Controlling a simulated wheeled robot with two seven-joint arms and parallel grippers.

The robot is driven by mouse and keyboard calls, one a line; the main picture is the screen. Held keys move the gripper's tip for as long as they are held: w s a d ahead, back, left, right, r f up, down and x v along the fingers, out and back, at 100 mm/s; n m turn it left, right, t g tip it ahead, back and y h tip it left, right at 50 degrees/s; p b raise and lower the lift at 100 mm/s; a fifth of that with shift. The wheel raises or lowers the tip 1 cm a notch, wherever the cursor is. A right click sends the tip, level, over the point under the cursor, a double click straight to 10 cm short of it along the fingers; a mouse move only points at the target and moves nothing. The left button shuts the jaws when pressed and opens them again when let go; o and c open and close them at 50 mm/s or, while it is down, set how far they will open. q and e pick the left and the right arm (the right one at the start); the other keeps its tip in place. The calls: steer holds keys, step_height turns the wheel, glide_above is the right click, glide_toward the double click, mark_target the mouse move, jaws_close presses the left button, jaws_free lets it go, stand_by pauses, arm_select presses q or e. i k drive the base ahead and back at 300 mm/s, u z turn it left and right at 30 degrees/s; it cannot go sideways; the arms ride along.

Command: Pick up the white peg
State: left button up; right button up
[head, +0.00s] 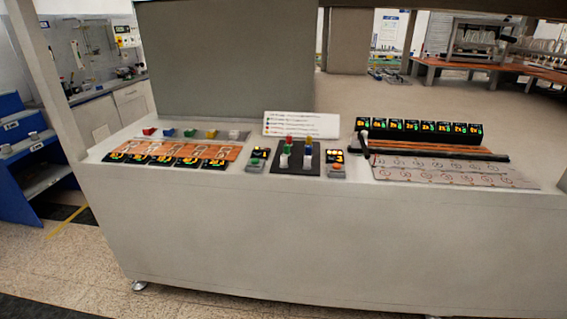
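A small dark board (295,171) lies near the middle of the light grey bench top, with small upright coloured pegs in two groups. A white peg (284,162) stands at the front of the left group, in front of a green one (290,149). A second white piece (307,162) stands at the front of the right group, in front of a blue one (308,151). They are small, and I cannot tell how they are seated. Neither of my grippers is in view.
An orange panel with several small displays (160,162) lies at left, coloured blocks (168,132) behind it. A white text card (301,124) stands behind the board. Small display boxes (258,159) flank it. At right are a black display row (420,131), a black bar (440,152) and marked grey strips (450,172).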

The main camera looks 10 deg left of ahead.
mark_target(284, 158)
steer(key=k, duration=0.6)
steer(key=z, duration=0.45)
steer(key=i, duration=0.35)
steer(key=z, duration=0.9)
steer(key=i, duration=1.5)
steer(key=u, duration=0.75)
